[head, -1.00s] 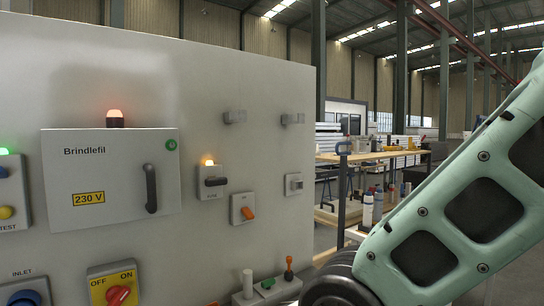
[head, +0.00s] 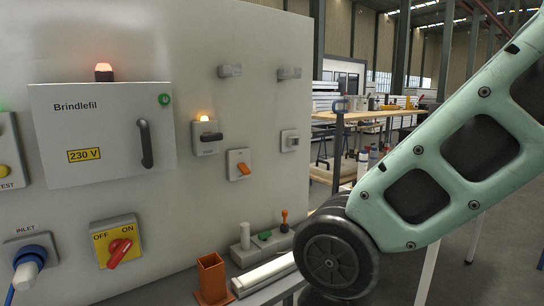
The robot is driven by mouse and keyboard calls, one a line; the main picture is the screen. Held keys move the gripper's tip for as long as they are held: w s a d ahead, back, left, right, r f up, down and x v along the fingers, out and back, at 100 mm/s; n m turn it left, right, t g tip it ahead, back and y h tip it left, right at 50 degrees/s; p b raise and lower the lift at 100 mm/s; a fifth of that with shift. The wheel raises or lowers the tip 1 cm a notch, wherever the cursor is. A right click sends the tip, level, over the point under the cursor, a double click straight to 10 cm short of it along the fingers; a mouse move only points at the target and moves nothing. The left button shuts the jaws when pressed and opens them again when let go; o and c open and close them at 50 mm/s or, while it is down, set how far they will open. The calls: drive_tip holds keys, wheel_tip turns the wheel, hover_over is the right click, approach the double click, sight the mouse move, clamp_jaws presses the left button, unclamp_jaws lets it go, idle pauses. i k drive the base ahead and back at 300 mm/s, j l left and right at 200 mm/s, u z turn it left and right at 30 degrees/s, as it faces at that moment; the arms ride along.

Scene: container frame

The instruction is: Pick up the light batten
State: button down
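A long white bar (head: 264,274), which looks like the light batten, lies on a narrow ledge at the foot of the grey wall panel (head: 190,30) in the head view. Its right end runs behind the dark round joint of my arm, so its full length is hidden. Two small grey clips, a left one (head: 230,71) and a right one (head: 289,73), are fixed high on the panel with nothing in them. My green arm link fills the right side. My gripper is outside the picture.
An orange square holder (head: 211,280) stands left of the bar. A small box with an orange-tipped lever (head: 284,222) is behind it. The panel carries a Brindlefil 230 V cabinet (head: 100,130), a red rotary switch (head: 118,252) and a blue inlet plug (head: 30,270). A workbench (head: 375,114) stands behind.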

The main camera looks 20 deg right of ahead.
sight(250, 281)
drive_tip(key=i+l, duration=0.15)
drive_tip(key=i, duration=0.25)
drive_tip(key=i+l, duration=0.2)
drive_tip(key=i, duration=0.25)
